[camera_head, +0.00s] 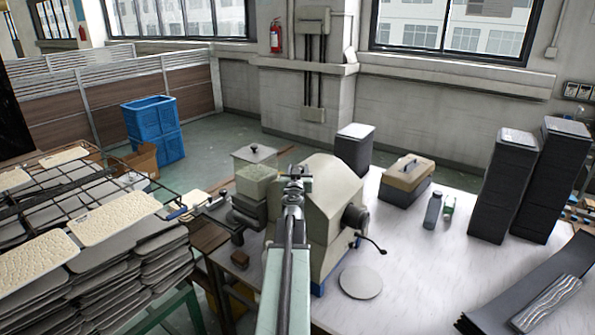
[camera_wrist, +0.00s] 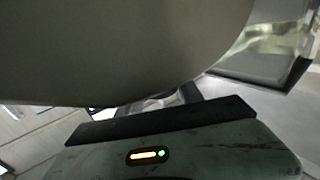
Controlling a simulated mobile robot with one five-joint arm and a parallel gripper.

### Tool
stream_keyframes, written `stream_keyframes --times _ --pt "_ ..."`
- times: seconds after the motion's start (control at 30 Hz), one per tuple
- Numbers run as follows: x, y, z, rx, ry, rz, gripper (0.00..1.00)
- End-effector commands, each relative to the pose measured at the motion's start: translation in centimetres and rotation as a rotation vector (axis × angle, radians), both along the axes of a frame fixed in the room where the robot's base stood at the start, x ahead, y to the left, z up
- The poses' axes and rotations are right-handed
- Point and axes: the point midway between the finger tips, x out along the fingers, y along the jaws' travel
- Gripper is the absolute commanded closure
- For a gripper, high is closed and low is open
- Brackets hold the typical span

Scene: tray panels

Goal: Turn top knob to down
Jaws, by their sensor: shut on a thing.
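The beige machine (camera_head: 337,190) stands on the white table in the head view. My gripper (camera_head: 298,172) is at the left side of the machine, near its top, at the end of my arm. It is shut on the top knob, which my gripper and arm hide in the head view. In the wrist view a large smooth beige curved surface (camera_wrist: 110,45) fills the upper left, very close to the camera. A dark finger bar of my gripper (camera_wrist: 165,120) lies just below it. The knob's pointing direction cannot be made out.
A dark round knob (camera_head: 355,217) and a crank handle (camera_head: 373,243) stick out on the machine's right. A round disc (camera_head: 361,282) lies in front. A toolbox (camera_head: 406,180) and a bottle (camera_head: 432,210) stand to the right.

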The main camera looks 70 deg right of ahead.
Motion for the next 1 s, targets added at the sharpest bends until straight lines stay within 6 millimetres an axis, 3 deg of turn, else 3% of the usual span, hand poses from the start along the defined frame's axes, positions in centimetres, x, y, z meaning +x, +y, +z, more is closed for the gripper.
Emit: stream_keyframes --times 0.3,0.63,0.67,0.7,0.73,1.0 --pt "-0.03 -0.09 0.05 0.000 0.000 0.237 0.97" --pt "0.08 0.05 0.05 0.000 0.000 0.254 0.97" --pt "0.08 0.05 0.05 0.000 0.000 0.253 0.51" --pt "0.08 0.05 0.05 0.000 0.000 0.253 0.40" --pt "0.08 0.05 0.05 0.000 0.000 0.253 0.36" --pt "0.04 0.07 0.03 0.000 0.000 0.252 0.36"
